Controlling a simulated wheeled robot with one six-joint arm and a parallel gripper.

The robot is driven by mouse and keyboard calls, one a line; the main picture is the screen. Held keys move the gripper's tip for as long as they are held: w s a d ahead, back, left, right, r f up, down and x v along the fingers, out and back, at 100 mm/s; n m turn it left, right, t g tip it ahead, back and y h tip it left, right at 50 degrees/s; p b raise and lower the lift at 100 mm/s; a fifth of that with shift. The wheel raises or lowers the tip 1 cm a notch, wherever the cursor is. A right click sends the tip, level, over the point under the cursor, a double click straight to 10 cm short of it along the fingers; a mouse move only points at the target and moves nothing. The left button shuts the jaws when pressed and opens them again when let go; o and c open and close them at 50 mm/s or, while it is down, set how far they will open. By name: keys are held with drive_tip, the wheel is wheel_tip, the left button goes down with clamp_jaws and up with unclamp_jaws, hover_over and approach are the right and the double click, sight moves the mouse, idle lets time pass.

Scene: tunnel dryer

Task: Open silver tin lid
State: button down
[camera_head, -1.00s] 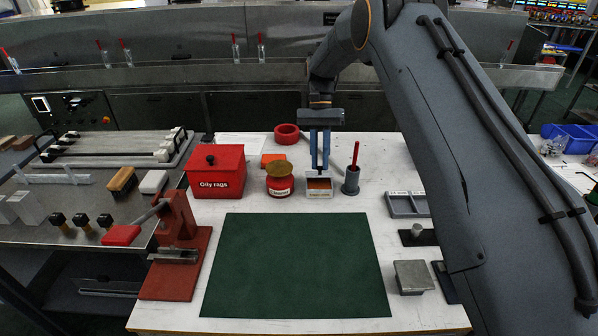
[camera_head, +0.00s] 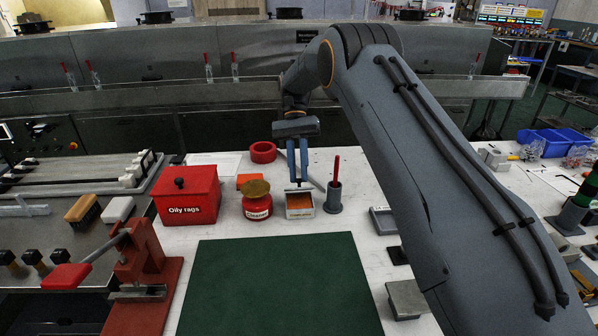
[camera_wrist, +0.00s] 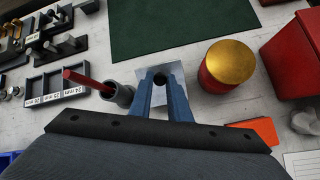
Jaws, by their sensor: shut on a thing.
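The silver tin (camera_head: 300,213) stands upright on the white table behind the green mat. Its front has a small label, and orange shows inside its open top. My gripper (camera_head: 298,183) reaches down to the back edge of the tin, its two blue fingers close together. In the wrist view my gripper (camera_wrist: 161,80) is shut on a small dark round part, which looks like the lid's knob. A pale silver plate, apparently the lid (camera_wrist: 179,72), shows behind the fingertips. The lid's exact angle is hard to tell, and the fingers hide part of it.
A red Cleaner tin (camera_head: 258,209) with a gold top stands close left of the silver tin. A grey cup (camera_head: 333,198) with a red stick stands close right. The red Oily rags box (camera_head: 187,195) is farther left. The green mat (camera_head: 278,285) is clear.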

drive_tip(key=c, duration=1.7)
unclamp_jaws()
drive_tip(key=shift+o, duration=0.2)
wheel_tip(320, 180, up, 10)
drive_tip(key=b, duration=0.1)
drive_tip(key=shift+b, duration=0.4)
drive_tip(key=shift+d, duration=0.1)
